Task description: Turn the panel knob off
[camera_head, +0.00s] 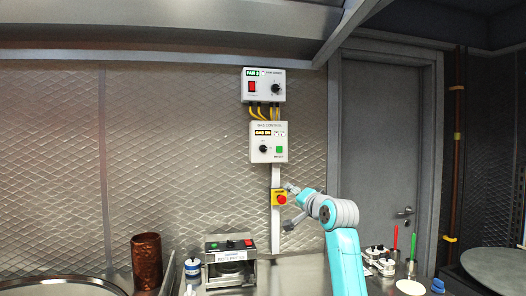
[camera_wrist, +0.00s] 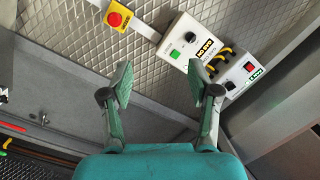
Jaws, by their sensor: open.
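The white gas control panel (camera_head: 269,157) hangs on the wall with a lit "GAS ON" display, a dark round knob (camera_head: 263,149) and a green button. In the wrist view this panel (camera_wrist: 179,29) is tilted, with its knob (camera_wrist: 191,37) beyond the right finger. Above it is the fan box (camera_head: 263,72), with a red switch and a dark knob (camera_head: 276,89); it also shows in the wrist view (camera_wrist: 238,78). I cannot tell the knob pointer angles clearly. My gripper (camera_wrist: 160,83) is open and empty, apart from both panels. In the head view it is beside the emergency stop, below the gas panel.
A red emergency stop on a yellow box (camera_head: 279,199) is below the gas panel. Yellow cables (camera_head: 262,112) join the two boxes. A copper pot (camera_head: 146,262), a metal appliance (camera_head: 230,265) and small containers stand on the counter. A door (camera_head: 378,130) is behind my arm.

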